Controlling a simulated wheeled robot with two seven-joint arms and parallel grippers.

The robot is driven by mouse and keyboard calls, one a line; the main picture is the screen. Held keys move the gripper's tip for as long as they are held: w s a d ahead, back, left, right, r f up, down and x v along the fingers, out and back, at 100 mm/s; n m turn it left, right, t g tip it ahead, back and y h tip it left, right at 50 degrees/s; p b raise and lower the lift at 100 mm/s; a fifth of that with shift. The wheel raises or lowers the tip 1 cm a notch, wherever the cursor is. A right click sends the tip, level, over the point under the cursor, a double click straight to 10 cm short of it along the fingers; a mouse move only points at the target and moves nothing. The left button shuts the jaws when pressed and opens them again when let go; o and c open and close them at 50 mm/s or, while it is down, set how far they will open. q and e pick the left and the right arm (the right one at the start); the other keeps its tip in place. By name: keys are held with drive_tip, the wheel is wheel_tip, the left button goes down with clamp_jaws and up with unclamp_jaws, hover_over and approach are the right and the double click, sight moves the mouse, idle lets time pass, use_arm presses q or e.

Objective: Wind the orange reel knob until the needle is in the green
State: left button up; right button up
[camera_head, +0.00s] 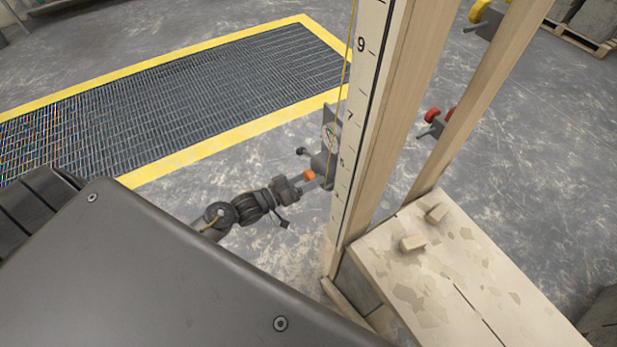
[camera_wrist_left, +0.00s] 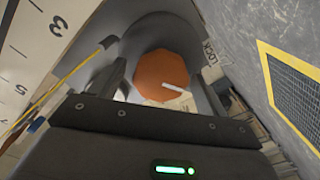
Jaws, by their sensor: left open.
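The orange reel knob (camera_head: 309,175) sits on a grey reel housing (camera_head: 326,166) on the side of the upright post. In the left wrist view the knob (camera_wrist_left: 160,72) is a faceted orange disc with a white mark pointing right. My right gripper is not in view.
A numbered scale board (camera_head: 365,60) runs up the wooden post, with a thin yellow cord (camera_head: 350,50) beside it. A plaster-stained bench (camera_head: 470,270) stands at right. A yellow-edged floor grate (camera_head: 180,90) lies behind.

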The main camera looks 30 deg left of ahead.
use_arm(q)
drive_tip(key=c, duration=1)
drive_tip(key=m, duration=0.6)
drive_tip(key=shift+d+m, duration=0.1)
drive_tip(key=shift+m, duration=0.2)
drive_tip(key=m, duration=0.5)
drive_tip(key=shift+d+b, duration=0.1)
drive_tip(key=shift+b, duration=0.2)
